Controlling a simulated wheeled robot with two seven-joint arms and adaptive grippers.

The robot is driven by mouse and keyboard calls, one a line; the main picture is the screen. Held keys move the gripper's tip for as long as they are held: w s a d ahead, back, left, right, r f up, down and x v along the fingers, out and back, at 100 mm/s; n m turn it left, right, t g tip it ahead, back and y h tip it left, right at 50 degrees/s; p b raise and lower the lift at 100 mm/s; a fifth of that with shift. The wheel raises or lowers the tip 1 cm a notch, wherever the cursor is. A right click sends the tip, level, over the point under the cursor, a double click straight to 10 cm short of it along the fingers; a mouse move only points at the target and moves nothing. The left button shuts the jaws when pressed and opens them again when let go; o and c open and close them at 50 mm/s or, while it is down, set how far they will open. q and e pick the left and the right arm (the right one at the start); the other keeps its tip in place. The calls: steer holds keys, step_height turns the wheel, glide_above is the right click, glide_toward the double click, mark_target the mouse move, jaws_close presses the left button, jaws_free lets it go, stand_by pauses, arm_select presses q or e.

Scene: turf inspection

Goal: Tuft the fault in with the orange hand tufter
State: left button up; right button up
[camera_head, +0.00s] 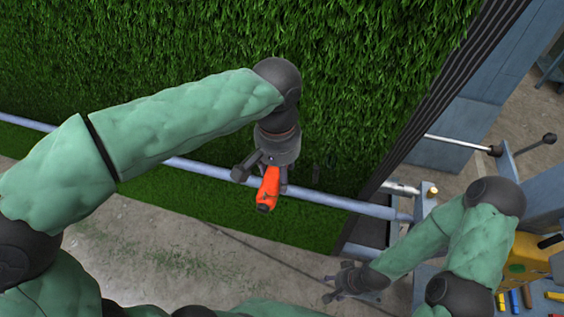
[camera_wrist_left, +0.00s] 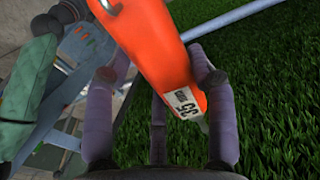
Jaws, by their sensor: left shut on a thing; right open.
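The orange hand tufter (camera_head: 268,188) is held in my left gripper (camera_head: 262,172), over the green turf (camera_head: 180,65) near the pale bar. In the left wrist view the orange tufter (camera_wrist_left: 155,50) sits between the fingers of my left gripper (camera_wrist_left: 155,85), with a white label at its lower end. A small dark mark (camera_head: 316,170) shows in the turf just right of the left gripper; I cannot tell if it is the fault. My right gripper (camera_head: 338,284) is open and empty, low over the concrete floor.
A pale bar (camera_head: 325,200) runs across the turf's lower part. A dark ribbed edge (camera_head: 440,95) bounds the turf at right. A yellow box (camera_head: 525,258) and several coloured small items (camera_head: 515,300) are at lower right. Concrete floor (camera_head: 150,245) is clear at lower left.

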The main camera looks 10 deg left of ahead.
mark_target(274, 185)
arm_select(q)
steer(key=shift+s+a+f+b, duration=0.1)
steer(key=shift+s+f+b, duration=0.15)
steer(key=shift+s, duration=0.4)
steer(key=shift+s+d+f+b, duration=0.1)
steer(key=shift+s+b, duration=0.1)
steer(key=shift+s, duration=0.45)
steer(key=shift+s+a+f+b, duration=0.1)
steer(key=shift+s+f+b, duration=0.15)
steer(key=shift+s, duration=0.4)
steer(key=w+a+f+b, duration=0.2)
steer(key=f+b, duration=0.7)
steer(key=f, duration=1)
steer(key=w+a+f+b, duration=0.3)
steer(key=w+f+b, duration=0.4)
steer(key=f, duration=1.2)
steer(key=w+a+f+b, duration=0.2)
steer(key=w+f+b, duration=0.2)
steer(key=f+b, duration=0.9)
step_height(274, 185, down, 7)
steer(key=shift+w+a+f, duration=0.1)
steer(key=shift+w+a, duration=0.05)
steer(key=shift+a, duration=0.1)
